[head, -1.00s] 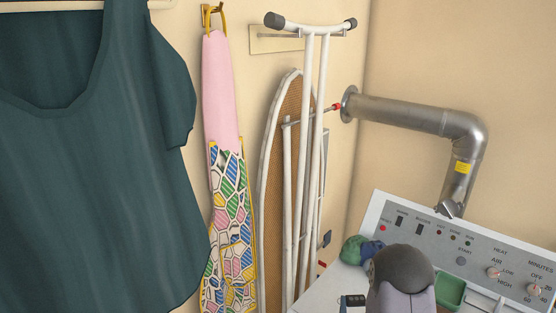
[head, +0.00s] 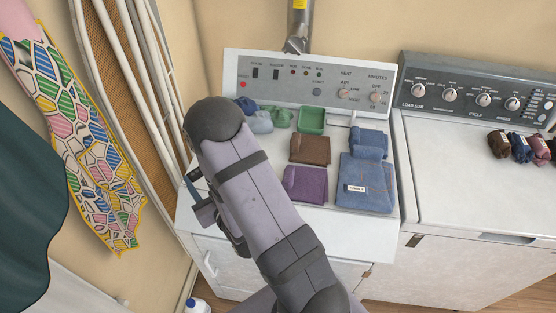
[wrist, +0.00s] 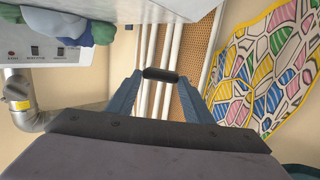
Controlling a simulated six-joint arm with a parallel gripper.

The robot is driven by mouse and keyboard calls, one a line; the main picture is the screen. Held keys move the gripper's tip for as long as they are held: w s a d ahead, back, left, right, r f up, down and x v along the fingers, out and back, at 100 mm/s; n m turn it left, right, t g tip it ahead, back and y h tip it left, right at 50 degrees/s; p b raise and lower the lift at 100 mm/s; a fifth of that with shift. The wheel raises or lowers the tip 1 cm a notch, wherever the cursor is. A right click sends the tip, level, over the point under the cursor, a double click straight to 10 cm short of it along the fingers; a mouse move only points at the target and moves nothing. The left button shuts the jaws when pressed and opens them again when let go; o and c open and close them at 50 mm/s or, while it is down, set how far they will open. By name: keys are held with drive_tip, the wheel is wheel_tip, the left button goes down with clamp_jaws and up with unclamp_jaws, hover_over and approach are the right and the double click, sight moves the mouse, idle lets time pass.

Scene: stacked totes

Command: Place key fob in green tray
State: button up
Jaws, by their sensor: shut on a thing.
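My gripper (wrist: 160,76) is shut on a small black key fob (wrist: 160,75), held crosswise between the tips of two blue fingers. In the head view the fob (head: 194,174) shows at the dryer's left edge, left of and nearer than the tray. My arm hides part of the gripper there. The tray is not visible in the wrist view.
Rolled blue and green cloths (head: 262,121) lie left of the tray. A brown cloth (head: 310,150), a purple cloth (head: 305,184) and folded denim (head: 367,182) lie in front. An ironing board (head: 125,80) leans left of the dryer (head: 350,232). A washer (head: 470,190) stands right.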

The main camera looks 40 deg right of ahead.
sight(195, 174)
drive_tip(key=w+r+b, duration=0.1)
drive_tip(key=w+a+b, duration=0.1)
drive_tip(key=b, duration=0.1)
drive_tip(key=shift+w+r, duration=0.3)
drive_tip(key=shift+r, duration=0.05)
drive_tip(key=shift+w+d+r+b, duration=0.25)
drive_tip(key=shift+d+r+b, duration=0.1)
drive_tip(key=shift+r, duration=0.2)
drive_tip(key=shift+w+d+r+b, duration=0.2)
drive_tip(key=shift+r+b, duration=0.15)
drive_tip(key=shift+r, duration=0.2)
drive_tip(key=d+r+m+g+h+b, duration=0.35)
drive_tip(key=d+m+h, duration=0.45)
drive_tip(key=d+h, duration=0.5)
drive_tip(key=s+d+f+m+g, duration=0.3)
drive_tip(key=s+d+f, duration=0.1)
drive_tip(key=d+f, duration=0.1)
drive_tip(key=shift+d+f+p, duration=0.35)
drive_tip(key=shift+f+p, duration=0.05)
drive_tip(key=shift+f, duration=0.35)
drive_tip(key=shift+f, duration=2.75)
drive_tip(key=shift+f+p, duration=0.5)
drive_tip(key=shift+f, duration=1.6)
